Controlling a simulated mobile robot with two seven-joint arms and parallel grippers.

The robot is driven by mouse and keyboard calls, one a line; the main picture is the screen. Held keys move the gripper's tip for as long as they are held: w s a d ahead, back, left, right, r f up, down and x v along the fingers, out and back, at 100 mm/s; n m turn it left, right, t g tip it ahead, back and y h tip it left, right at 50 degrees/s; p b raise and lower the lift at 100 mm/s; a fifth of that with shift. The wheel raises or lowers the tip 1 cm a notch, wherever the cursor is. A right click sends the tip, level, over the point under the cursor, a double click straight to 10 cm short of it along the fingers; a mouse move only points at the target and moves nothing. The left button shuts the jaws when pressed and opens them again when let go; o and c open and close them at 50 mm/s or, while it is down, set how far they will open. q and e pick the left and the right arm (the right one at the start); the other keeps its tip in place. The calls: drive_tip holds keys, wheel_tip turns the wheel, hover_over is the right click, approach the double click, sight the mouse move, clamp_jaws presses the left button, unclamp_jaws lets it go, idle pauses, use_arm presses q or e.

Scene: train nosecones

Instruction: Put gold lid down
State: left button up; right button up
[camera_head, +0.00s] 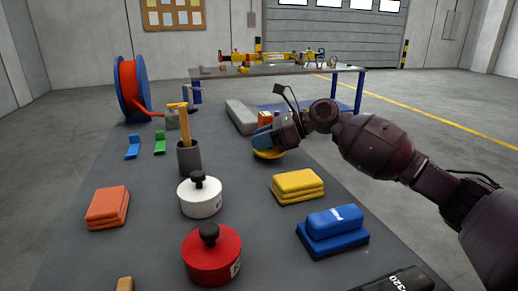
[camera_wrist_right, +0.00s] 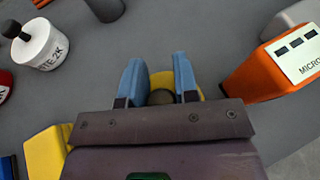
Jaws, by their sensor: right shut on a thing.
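The gold lid (camera_head: 268,154) is a round yellow disc under my right gripper (camera_head: 264,140), right of the dark grey cup on the grey table. In the right wrist view, the lid (camera_wrist_right: 160,80) shows between and behind the two blue fingers of my right gripper (camera_wrist_right: 157,80). A dark knob (camera_wrist_right: 160,97) stands between these fingers, which are shut on it. I cannot tell whether the lid touches the table or hangs just above it. My left gripper is not in view.
A dark cup (camera_head: 189,158) with a yellow-handled tool, white tin (camera_head: 199,200) and red tin (camera_head: 211,260) stand left of the lid. Yellow pads (camera_head: 297,186) and blue blocks (camera_head: 333,232) lie in front. An orange box (camera_wrist_right: 270,65) stands close by. Table between cup and lid is bare.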

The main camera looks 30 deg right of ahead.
wheel_tip(320, 180, down, 2)
drive_tip(key=shift+f, duration=0.1)
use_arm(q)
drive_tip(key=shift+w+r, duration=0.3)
use_arm(e)
drive_tip(key=shift+r, duration=0.3)
drive_tip(key=o, duration=0.9)
drive_tip(key=shift+f, duration=0.15)
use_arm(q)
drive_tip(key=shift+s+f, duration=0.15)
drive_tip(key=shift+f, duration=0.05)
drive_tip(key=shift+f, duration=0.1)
